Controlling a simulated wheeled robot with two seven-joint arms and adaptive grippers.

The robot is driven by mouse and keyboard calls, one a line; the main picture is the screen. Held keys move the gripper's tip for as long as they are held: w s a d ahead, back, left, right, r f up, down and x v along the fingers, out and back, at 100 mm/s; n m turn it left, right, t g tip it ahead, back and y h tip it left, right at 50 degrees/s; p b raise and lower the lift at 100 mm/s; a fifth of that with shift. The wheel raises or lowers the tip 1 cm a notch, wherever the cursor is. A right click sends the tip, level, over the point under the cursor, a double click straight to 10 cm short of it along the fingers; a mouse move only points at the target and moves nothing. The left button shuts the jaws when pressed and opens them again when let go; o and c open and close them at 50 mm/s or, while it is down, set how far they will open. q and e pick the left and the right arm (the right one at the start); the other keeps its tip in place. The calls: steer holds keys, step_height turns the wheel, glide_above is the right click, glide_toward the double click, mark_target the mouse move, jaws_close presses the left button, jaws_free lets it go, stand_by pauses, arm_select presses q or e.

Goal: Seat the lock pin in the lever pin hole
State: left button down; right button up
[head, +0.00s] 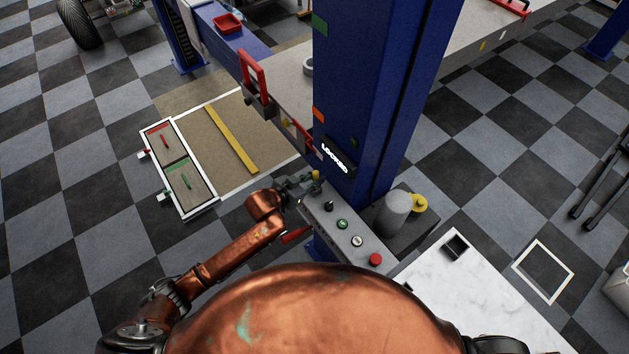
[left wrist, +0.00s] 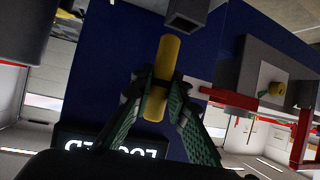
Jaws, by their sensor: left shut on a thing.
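The yellow lock pin (left wrist: 163,58) stands between the green-padded fingers of my left gripper (left wrist: 156,100) in the left wrist view. The gripper is shut on the pin, and one end sticks out well past the fingers. In the head view my left gripper (head: 308,186) is beside the blue column, near the far end of the control box, with a little of the pin (head: 316,175) showing. A grey part with a square opening (left wrist: 187,16) is close to the pin's free end, apart from it. I cannot make out the lever pin hole.
The control box (head: 343,229) has several buttons and a red-gripped lever (head: 295,235) at its left side. The blue column (head: 370,90) carries a LOCKED sign (head: 334,157). A grey cylinder (head: 393,212) stands right of the column. A white-topped surface (head: 470,300) is at lower right.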

arm_select(q)
steer(key=shift+w+f, duration=0.5)
steer(key=shift+f, duration=0.15)
steer(key=f, duration=0.3)
steer(key=shift+w+a+p, duration=0.15)
steer(key=shift+a+p, duration=0.05)
steer(key=shift+p, duration=0.1)
steer(key=shift+f, duration=0.3)
steer(key=shift+w+d+f, duration=0.1)
steer(key=shift+w, duration=0.05)
arm_select(e)
steer(key=shift+d+r, duration=0.4)
steer(key=shift+r, duration=0.05)
steer(key=shift+s, duration=0.1)
arm_select(q)
steer(key=c, duration=1.9)
jaws_free()
arm_select(e)
steer(key=shift+a, duration=0.15)
steer(key=shift+a, duration=0.1)
